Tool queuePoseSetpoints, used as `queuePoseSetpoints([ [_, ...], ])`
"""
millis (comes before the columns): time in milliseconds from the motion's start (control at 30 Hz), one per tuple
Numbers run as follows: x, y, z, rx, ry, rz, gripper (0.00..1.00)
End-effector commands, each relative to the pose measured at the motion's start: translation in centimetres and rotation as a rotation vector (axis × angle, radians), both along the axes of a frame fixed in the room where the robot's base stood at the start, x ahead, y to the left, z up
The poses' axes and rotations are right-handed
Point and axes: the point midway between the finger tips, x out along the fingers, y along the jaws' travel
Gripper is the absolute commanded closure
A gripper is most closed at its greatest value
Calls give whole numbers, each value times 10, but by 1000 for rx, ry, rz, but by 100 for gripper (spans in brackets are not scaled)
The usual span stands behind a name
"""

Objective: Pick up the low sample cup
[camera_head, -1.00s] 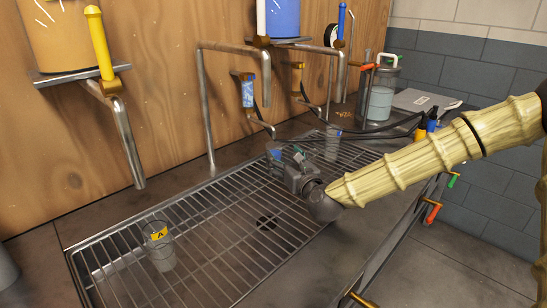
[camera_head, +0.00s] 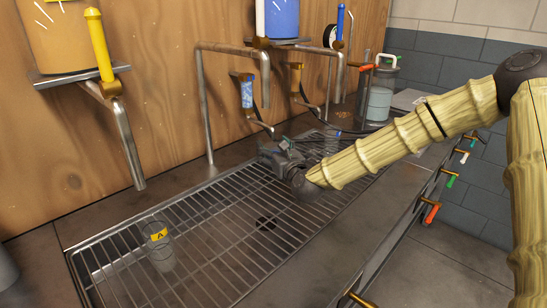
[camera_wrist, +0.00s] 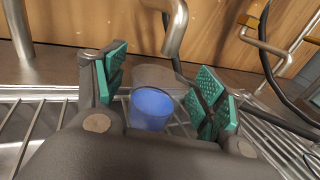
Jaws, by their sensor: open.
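A clear cup with blue contents (camera_wrist: 152,108) stands upright on the metal grate in the wrist view. It is between the two teal-padded fingers of my gripper (camera_wrist: 160,88), which is open. In the head view my gripper (camera_head: 280,156) is low over the back part of the grate and hides this cup. A clear cup with a yellow "A" label (camera_head: 158,245) stands apart at the grate's left end. Another clear cup (camera_head: 332,143) is partly hidden behind my arm.
The grate (camera_head: 200,240) has a dark drain hole (camera_head: 266,223). A bent metal spout (camera_wrist: 176,30) hangs just above and behind the cup in the wrist view. A wooden wall (camera_head: 160,130) with taps, pipes and tanks stands behind.

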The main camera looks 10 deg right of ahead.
Motion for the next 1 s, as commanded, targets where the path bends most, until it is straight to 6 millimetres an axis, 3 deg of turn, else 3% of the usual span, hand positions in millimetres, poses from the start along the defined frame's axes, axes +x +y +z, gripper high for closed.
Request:
queuePoseSetpoints([
  [133,0,0,0,0,0,0,29],
  [400,0,0,0,0,0,0,79],
  [500,0,0,0,0,0,0,83],
  [1000,0,0,7,1,-1,1,83],
])
